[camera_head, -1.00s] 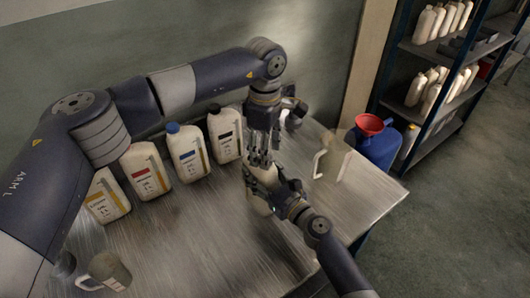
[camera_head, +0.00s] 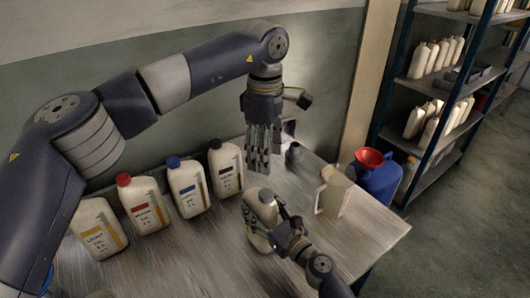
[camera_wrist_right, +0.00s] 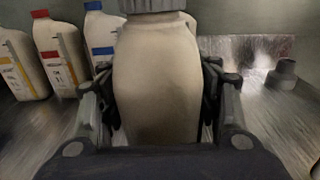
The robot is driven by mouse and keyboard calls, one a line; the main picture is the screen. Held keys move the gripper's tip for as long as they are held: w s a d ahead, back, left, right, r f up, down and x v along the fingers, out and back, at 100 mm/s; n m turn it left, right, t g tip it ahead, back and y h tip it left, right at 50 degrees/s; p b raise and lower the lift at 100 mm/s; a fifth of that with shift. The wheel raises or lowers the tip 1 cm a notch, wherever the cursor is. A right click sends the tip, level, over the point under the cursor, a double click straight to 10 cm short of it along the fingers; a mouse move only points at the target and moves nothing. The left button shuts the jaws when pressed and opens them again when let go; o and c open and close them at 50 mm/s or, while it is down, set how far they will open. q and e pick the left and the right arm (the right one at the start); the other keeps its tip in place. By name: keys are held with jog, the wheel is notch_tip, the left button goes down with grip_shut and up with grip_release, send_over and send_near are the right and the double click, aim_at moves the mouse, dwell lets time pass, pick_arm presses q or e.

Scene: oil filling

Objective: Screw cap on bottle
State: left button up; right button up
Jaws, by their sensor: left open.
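A cream bottle (camera_head: 256,240) stands over the table in the middle of the head view. It fills the centre of the right wrist view (camera_wrist_right: 157,80), where a grey cap (camera_wrist_right: 150,5) sits at its top, cut off by the frame edge. How tight the cap is cannot be seen. My right gripper (camera_head: 264,226) is shut on the bottle, with fingers on both sides of its body. My left gripper (camera_head: 260,165) is open and empty, pointing down, above and apart from the bottle top.
Bottles with yellow (camera_head: 98,230), red (camera_head: 145,205), blue (camera_head: 187,188) and black (camera_head: 226,169) labels stand along the wall. A small grey object (camera_head: 294,153) stands behind. A clear jug (camera_head: 332,192) is right, near a blue container (camera_head: 380,188) with a red funnel (camera_head: 370,157).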

jog(key=shift+o, duration=0.4)
jog(key=shift+s, duration=0.1)
jog(key=v, duration=1.2)
jog(key=shift+d, duration=0.1)
